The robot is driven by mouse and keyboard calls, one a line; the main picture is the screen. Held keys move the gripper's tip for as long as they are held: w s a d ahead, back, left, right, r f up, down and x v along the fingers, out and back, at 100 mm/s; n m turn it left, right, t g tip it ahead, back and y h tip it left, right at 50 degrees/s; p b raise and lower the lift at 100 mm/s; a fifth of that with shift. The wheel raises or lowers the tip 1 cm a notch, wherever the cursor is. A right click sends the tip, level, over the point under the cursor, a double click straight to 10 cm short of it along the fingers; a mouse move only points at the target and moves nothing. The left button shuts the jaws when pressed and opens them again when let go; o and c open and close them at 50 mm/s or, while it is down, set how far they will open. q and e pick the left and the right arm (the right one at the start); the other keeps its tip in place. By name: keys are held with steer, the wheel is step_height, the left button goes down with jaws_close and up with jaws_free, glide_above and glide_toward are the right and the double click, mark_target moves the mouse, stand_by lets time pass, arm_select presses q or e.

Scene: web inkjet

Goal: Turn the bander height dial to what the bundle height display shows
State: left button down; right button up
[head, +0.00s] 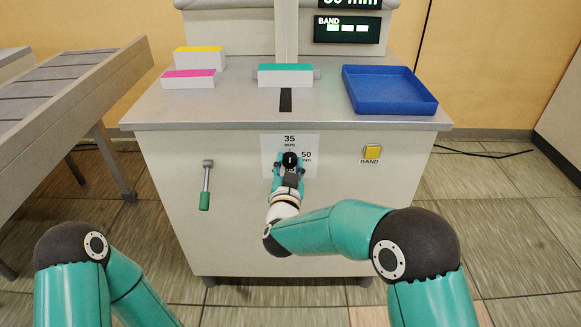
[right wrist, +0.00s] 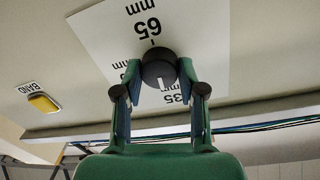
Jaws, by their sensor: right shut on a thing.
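The bander height dial is a black round knob (head: 290,159) on a white plate (head: 309,141) on the cabinet front. The plate reads 35 mm above the knob and 50 mm to its right. The right wrist view, upside down, also shows 65 mm and the knob (right wrist: 158,66). The knob's white mark points toward 35. My right gripper (head: 289,167) is shut on the knob from below, one finger on each side. The bundle height display (head: 350,3) is cut off by the top edge; its lower part looks like 50 mm. My left gripper is out of view.
A BAND display (head: 346,29) shows dashes. A yellow BAND button (head: 372,151) is right of the dial, a green-handled lever (head: 205,186) left. A blue tray (head: 390,107) and a teal-topped bundle (head: 286,76) rest on the cabinet top.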

steer(key=shift+d+f+m+b, duration=0.1)
steer(key=shift+f+m+b, duration=0.1)
steer(key=shift+m+b, duration=0.45)
steer(key=m+b, duration=0.5)
steer(key=b, duration=0.1)
steer(key=m+b, duration=0.5)
steer(key=m, duration=0.1)
steer(key=shift+d+f+g+y+b, duration=0.2)
steer(key=shift+g+y+b, duration=0.1)
steer(key=shift+b, duration=0.1)
steer(key=shift+r+m+y+b, duration=0.1)
steer(key=shift+m+y+b, duration=0.2)
steer(key=shift+m+b, duration=1.6)
steer(key=shift+m, duration=0.25)
steer(key=o, duration=1.1)
steer(key=shift+o, duration=0.2)
steer(key=shift+r, duration=0.1)
steer(key=shift+s, duration=0.1)
